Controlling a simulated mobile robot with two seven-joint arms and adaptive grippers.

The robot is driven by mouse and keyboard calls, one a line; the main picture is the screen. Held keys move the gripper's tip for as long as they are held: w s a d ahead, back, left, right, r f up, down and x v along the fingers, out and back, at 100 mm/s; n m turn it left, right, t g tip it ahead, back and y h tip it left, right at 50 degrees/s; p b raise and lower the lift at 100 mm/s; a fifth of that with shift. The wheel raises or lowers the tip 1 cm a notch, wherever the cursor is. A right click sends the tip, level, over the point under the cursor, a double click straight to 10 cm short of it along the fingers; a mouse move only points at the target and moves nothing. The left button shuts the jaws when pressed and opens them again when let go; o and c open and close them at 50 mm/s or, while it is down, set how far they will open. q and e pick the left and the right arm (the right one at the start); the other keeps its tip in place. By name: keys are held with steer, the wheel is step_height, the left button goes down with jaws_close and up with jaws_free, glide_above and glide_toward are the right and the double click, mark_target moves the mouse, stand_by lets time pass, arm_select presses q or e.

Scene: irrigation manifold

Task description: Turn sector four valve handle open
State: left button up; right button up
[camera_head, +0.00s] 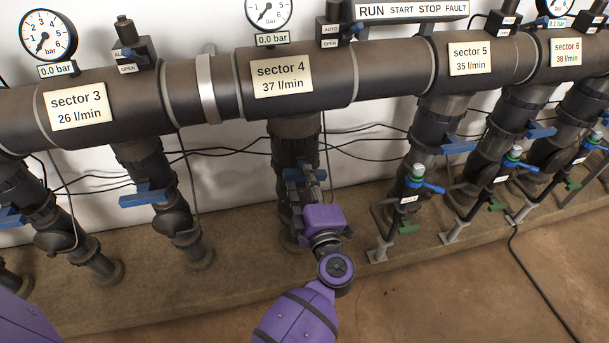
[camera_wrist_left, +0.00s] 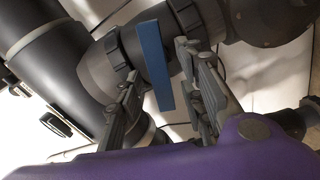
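The sector four pipe hangs below the label "sector 4, 37 l/min" (camera_head: 281,75) in the head view. Its blue valve handle (camera_head: 293,173) is partly hidden by my left gripper (camera_head: 308,180). In the left wrist view the blue handle (camera_wrist_left: 154,66) is a flat bar in front of the dark valve body. My left gripper's two grey fingers (camera_wrist_left: 163,75) stand apart, one on each side of the bar, with a visible gap. Whether either finger touches it I cannot tell. My right gripper is not in view.
Blue handles of the sector 3 valve (camera_head: 144,194) and sector 5 valve (camera_head: 457,147) are on either side. Smaller blue-handled taps (camera_head: 428,186) stand at the right. Thin black cables (camera_head: 225,151) run behind the pipes. A gauge (camera_head: 268,12) sits above sector 4.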

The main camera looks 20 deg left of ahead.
arm_select(q)
steer(key=shift+x, duration=1)
steer(key=shift+w+a, duration=0.15)
steer(key=shift+w, duration=0.05)
jaws_close()
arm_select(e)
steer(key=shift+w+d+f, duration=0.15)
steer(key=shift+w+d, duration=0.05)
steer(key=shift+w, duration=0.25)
